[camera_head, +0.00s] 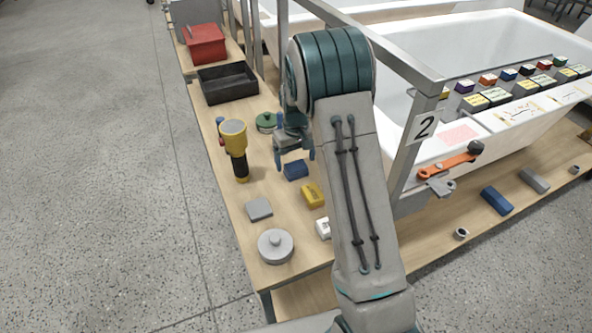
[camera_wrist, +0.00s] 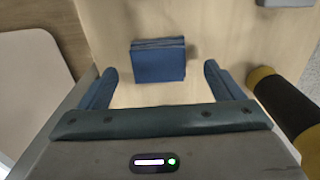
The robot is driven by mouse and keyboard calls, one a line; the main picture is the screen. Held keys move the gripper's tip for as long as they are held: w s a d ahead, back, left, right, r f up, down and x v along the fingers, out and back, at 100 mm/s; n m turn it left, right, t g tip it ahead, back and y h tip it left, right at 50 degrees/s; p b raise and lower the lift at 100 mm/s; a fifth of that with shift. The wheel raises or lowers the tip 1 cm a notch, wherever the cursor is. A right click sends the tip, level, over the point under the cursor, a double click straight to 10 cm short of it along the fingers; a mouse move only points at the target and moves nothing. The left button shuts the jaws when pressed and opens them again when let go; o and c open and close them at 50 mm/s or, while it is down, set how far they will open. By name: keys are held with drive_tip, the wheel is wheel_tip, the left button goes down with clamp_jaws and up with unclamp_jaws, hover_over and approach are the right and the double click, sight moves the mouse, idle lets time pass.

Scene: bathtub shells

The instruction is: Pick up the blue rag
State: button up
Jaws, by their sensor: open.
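The blue rag (camera_head: 296,170) is a small folded block lying on the wooden table, in the middle of the head view. In the wrist view the blue rag (camera_wrist: 158,60) lies flat on the wood, ahead of my gripper and roughly centred between its fingers. My gripper (camera_head: 293,156) is above the table close to the rag. In the wrist view my gripper (camera_wrist: 157,88) has its two blue fingers spread wide with nothing between them. The rag is apart from both fingers.
A yellow and black tool (camera_head: 234,150) stands left of the rag; its dark body (camera_wrist: 287,103) is near the right finger in the wrist view. A yellow block (camera_head: 313,195), grey sponge-like block (camera_head: 259,209) and green round item (camera_head: 266,121) lie around. A metal post (camera_head: 408,150) rises at right.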

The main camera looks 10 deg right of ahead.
sight(296, 165)
wheel_tip(296, 165, down, 4)
drive_tip(key=shift+r, duration=0.15)
drive_tip(key=c, duration=1.1)
drive_tip(key=shift+o, duration=0.2)
drive_tip(key=shift+w, duration=0.1)
drive_tip(key=shift+r, duration=0.55)
drive_tip(key=r, duration=0.3)
drive_tip(key=shift+s+r, duration=0.3)
drive_tip(key=shift+s, duration=0.1)
drive_tip(key=s+r, duration=0.6)
drive_tip(key=s, duration=0.5)
drive_tip(key=shift+r, duration=0.15)
